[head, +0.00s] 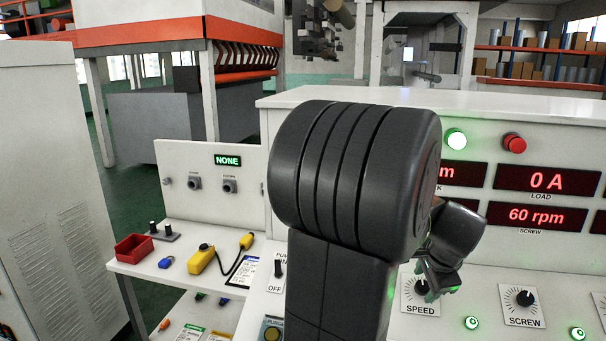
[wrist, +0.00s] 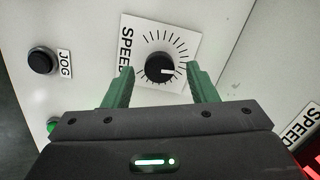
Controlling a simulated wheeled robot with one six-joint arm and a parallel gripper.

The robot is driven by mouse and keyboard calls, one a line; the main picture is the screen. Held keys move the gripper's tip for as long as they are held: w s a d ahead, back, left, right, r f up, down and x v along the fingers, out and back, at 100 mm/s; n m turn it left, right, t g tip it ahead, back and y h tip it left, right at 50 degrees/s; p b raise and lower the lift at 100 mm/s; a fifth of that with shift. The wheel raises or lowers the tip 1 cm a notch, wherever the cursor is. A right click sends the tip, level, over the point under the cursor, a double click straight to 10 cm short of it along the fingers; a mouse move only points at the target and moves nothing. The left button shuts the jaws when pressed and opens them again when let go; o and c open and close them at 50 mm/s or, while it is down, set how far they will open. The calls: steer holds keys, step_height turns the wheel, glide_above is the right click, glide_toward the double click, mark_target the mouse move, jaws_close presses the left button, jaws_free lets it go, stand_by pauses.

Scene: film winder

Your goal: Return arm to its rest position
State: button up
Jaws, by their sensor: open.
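My arm stands large and dark in the middle of the head view, bent over the control panel. My gripper (head: 437,290) points down beside the SPEED dial at the panel, partly hidden by the arm. In the wrist view my gripper (wrist: 161,76) has its two green fingers apart, with nothing held between them. The black SPEED knob (wrist: 159,68) shows between and just beyond the fingertips; I cannot tell how far the gap is. The SPEED label plate (head: 410,308) shows in the head view.
The SCREW knob (head: 524,298) is to the right. A side shelf at left holds a red bin (head: 133,249) and a yellow pendant (head: 201,260). The JOG button (wrist: 40,61) is near.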

steer(key=b+v, duration=0.1)
steer(key=v, duration=1.2)
steer(key=p+x, duration=0.1)
steer(key=x, duration=1.3)
steer(key=shift+w+f+n, duration=0.1)
steer(key=shift+f+n, duration=0.05)
steer(key=shift+n, duration=0.15)
steer(key=shift+n+b, duration=0.3)
steer(key=shift+n, duration=0.6)
steer(key=n+b, duration=0.1)
steer(key=n, duration=0.3)
steer(key=shift+n+g, duration=0.3)
steer(key=n, duration=0.6)
steer(key=shift+a+n+h+b, duration=0.1)
steer(key=shift+n+h+b, duration=0.2)
steer(key=shift+n+b, duration=0.1)
steer(key=shift+n, duration=0.4)
steer(key=shift+v, duration=2.15)
